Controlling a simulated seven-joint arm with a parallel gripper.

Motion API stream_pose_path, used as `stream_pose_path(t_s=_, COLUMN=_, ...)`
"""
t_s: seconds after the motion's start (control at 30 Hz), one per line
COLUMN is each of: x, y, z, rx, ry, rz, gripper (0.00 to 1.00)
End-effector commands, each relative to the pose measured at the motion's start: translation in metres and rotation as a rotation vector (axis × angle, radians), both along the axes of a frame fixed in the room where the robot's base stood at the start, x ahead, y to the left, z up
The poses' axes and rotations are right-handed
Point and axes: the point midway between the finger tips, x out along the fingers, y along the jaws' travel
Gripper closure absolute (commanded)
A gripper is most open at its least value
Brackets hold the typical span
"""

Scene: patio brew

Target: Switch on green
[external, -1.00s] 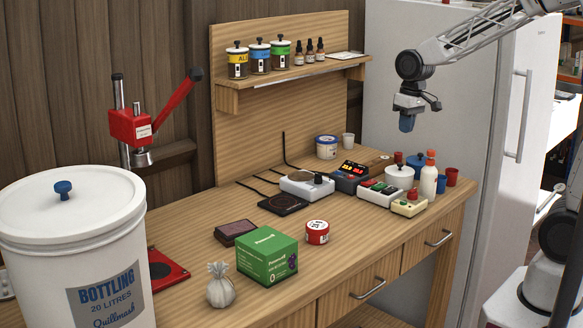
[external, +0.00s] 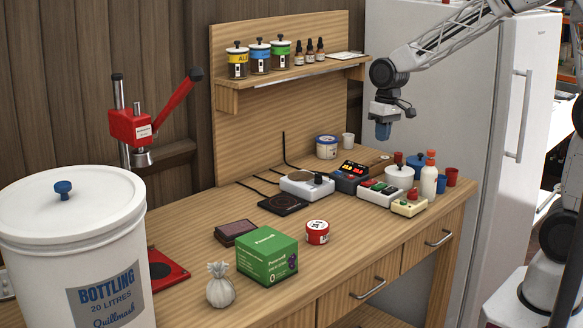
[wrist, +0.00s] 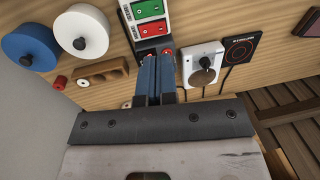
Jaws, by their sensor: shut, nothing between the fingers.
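A white switch box (external: 379,193) with green and red rockers sits on the bench near the right end, in front of a dark box with red lit displays. In the wrist view the green rocker (wrist: 147,8) is at the top edge, and a red rocker (wrist: 152,28) is just below it. I cannot tell which way either is set. My gripper (external: 383,135) is shut and empty, pointing down, well above the bench and apart from the switch box. Its blue fingers (wrist: 155,62) cover part of the dark box in the wrist view.
A cream box with a red button (external: 409,205), a white bottle (external: 429,182) and a white pot (external: 399,177) crowd around the switch box. A white scale-like device (external: 306,184) stands to its left. The shelf (external: 290,74) is at the back.

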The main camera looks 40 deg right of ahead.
Motion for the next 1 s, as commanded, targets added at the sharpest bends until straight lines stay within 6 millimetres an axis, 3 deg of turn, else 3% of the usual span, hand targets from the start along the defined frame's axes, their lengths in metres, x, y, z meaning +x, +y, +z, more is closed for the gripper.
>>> stream_pose_path(t_s=0.37, x=0.000, y=0.002, z=-0.018, rx=0.000, ry=0.002, rz=0.000, gripper=1.00)
stream_pose_path(t_s=1.0, x=-0.001, y=0.013, z=-0.108, rx=-0.001, ry=0.002, rz=0.000, gripper=1.00)
